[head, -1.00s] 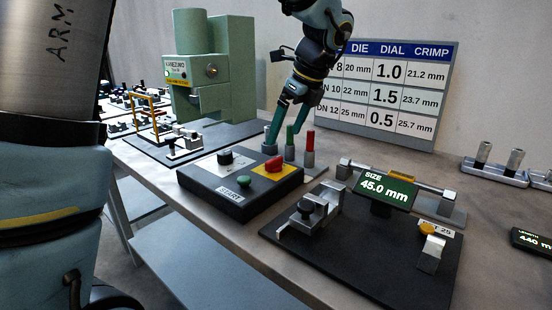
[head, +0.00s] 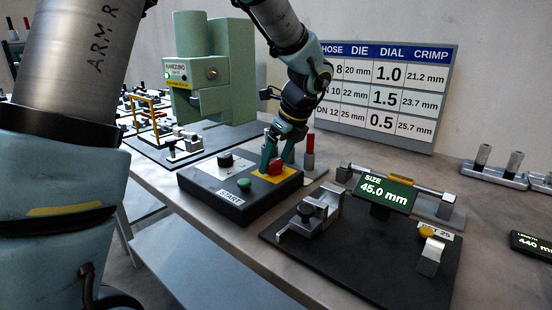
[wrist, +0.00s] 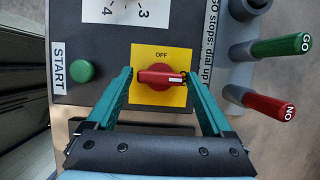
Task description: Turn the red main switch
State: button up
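The red main switch (wrist: 160,78) sits on a yellow plate (wrist: 172,55) marked OFF, on the black control box (head: 220,208). Its handle bar lies crosswise in the wrist view, with a pale mark at its right end. In the head view the switch (head: 275,166) is partly covered by my fingers. My gripper (wrist: 157,80) is open, with one teal finger on each side of the switch. The right fingertip is close to the handle's right end; I cannot tell if they touch. In the head view my gripper (head: 270,162) points down over the yellow plate.
A green START button (wrist: 82,71) and a numbered dial (head: 225,160) share the box. Red (wrist: 268,107) and green (wrist: 281,46) handled gauges stand right beside it. A green press (head: 210,75) is behind. A black fixture with a 45.0 mm display (head: 386,192) is at right.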

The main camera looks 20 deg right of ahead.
jog(key=c, duration=1)
jog(key=shift+c, duration=0.2)
jog(key=shift+r+n+p, duration=0.1)
jog(key=shift+n+p, duration=0.2)
jog(key=n+y+p, duration=0.1)
jog(key=n+p, duration=0.1)
jog(key=shift+d+r+n+g, duration=0.1)
jog(key=shift+n+g, duration=0.3)
jog(key=n+p, duration=0.1)
jog(key=n+g+p, duration=0.1)
jog(key=n, duration=0.1)
jog(key=n+y+p, duration=0.1)
jog(key=n+p, duration=0.1)
jog(key=shift+w+d+g, duration=0.1)
jog(key=shift+w+g, duration=0.15)
jog(key=shift+g, duration=0.05)
jog(key=n+g+p, duration=0.1)
jog(key=n, duration=0.1)
jog(key=n+p, duration=0.1)
jog(key=n, duration=0.1)
jog(key=shift+w+n+g, duration=0.1)
jog(key=shift+n+g, duration=0.3)
jog(key=n+p, duration=0.1)
jog(key=n, duration=0.1)
jog(key=n+g, duration=0.1)
jog(key=n, duration=0.1)
jog(key=shift+w+n+g+p, duration=0.1)
jog(key=shift+n+g+p, duration=0.2)
jog(key=shift+p, duration=0.05)
